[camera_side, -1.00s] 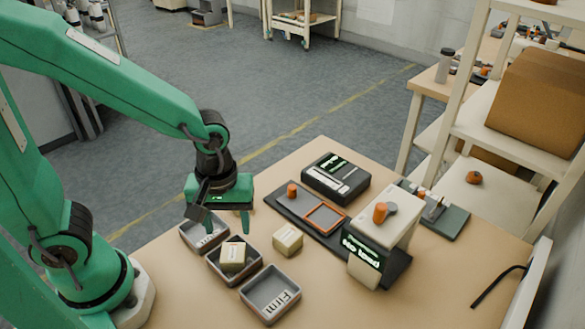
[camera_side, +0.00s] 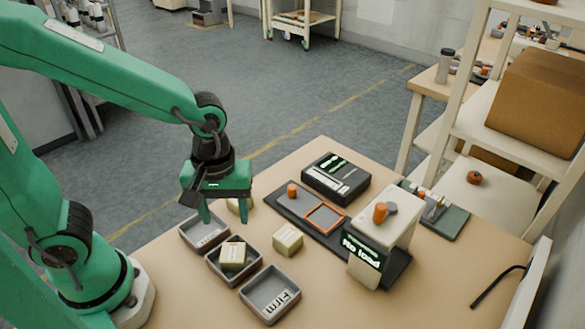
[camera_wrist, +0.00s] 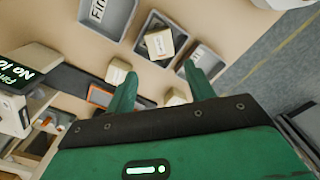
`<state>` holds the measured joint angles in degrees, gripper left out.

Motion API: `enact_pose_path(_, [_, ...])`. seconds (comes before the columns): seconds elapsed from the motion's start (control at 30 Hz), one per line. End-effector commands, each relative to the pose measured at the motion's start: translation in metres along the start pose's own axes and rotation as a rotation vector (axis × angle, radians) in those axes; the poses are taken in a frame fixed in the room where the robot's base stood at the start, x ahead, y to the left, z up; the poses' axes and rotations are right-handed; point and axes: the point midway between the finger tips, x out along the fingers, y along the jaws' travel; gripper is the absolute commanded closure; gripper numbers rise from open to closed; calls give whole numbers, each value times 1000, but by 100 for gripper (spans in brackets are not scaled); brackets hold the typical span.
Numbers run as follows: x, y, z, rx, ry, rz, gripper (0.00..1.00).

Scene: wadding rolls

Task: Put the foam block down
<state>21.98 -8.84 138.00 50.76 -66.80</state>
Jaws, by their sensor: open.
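My gripper (camera_side: 218,214) is open, its fingers pointing down over the back-left tray (camera_side: 192,237), with nothing seen held. One foam block (camera_side: 240,206) is partly hidden behind my gripper; in the wrist view a block (camera_wrist: 175,97) shows between the fingers, farther off. A second foam block (camera_side: 287,239) rests on the table right of the trays; it also shows in the wrist view (camera_wrist: 117,72). A third block (camera_side: 233,257) lies in the middle tray (camera_side: 250,274) and shows in the wrist view (camera_wrist: 160,43). The front tray (camera_side: 270,311), marked "Firm", is empty.
A press-like tester (camera_side: 385,235) with a "No load" display stands right of the blocks. Its dark base has an orange-framed pad (camera_side: 326,217). A dark box (camera_side: 335,178) sits behind. A black cable (camera_side: 497,288) lies at right. The front right tabletop is clear.

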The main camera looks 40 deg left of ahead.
Motion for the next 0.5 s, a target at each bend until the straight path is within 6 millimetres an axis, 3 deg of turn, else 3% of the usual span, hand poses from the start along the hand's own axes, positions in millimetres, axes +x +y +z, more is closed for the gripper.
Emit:
enact_pose_path(0.27, [-18,-7,-12,94,33,59,47])
enact_pose_path(0.5, [-51,-26,-32,304,136,155,47])
